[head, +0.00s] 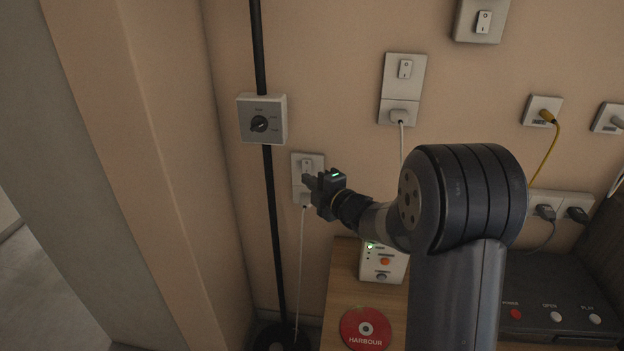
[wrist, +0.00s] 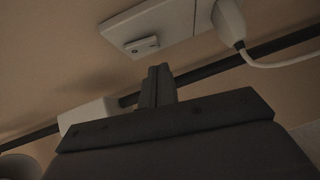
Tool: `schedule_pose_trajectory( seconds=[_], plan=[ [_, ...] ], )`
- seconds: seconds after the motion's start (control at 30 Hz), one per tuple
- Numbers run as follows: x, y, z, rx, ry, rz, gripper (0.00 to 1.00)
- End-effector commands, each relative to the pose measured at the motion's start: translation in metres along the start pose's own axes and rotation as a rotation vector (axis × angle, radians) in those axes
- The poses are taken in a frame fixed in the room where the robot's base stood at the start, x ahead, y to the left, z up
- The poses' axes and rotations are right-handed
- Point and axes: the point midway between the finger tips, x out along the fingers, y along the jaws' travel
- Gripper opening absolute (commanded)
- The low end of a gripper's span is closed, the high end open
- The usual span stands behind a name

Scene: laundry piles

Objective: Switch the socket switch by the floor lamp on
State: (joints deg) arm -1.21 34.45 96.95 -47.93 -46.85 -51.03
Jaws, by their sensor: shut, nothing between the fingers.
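A white wall socket plate (head: 297,188) with a rocker switch (head: 307,165) sits just right of the black floor lamp pole (head: 274,215). A white plug with a cord hanging down is in its lower part. My gripper (head: 307,180) is shut and empty, its tips at the plate close to the switch. In the wrist view the shut fingers (wrist: 158,72) point at the plate (wrist: 165,25), near the switch (wrist: 141,47), with a small apparent gap; contact cannot be told. The plug (wrist: 230,20) is to the right. The switch's on or off position is unclear.
A grey dial box (head: 262,119) is on the wall at the pole, up left of the socket. Another switched socket (head: 404,72) is up right. Below are a white box with a green light (head: 370,262) and a red HARBOUR disc (head: 350,322) on a wooden top.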

Motion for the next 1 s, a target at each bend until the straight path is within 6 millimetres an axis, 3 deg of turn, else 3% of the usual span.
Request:
schedule_pose_trajectory(
  seconds=[0.23,1.0],
  plan=[
    [0.014,0.000,0.014,0.000,0.000,-0.001,0.00],
    [0.018,-0.001,0.018,-0.028,0.000,0.028,0.00]
  ],
)
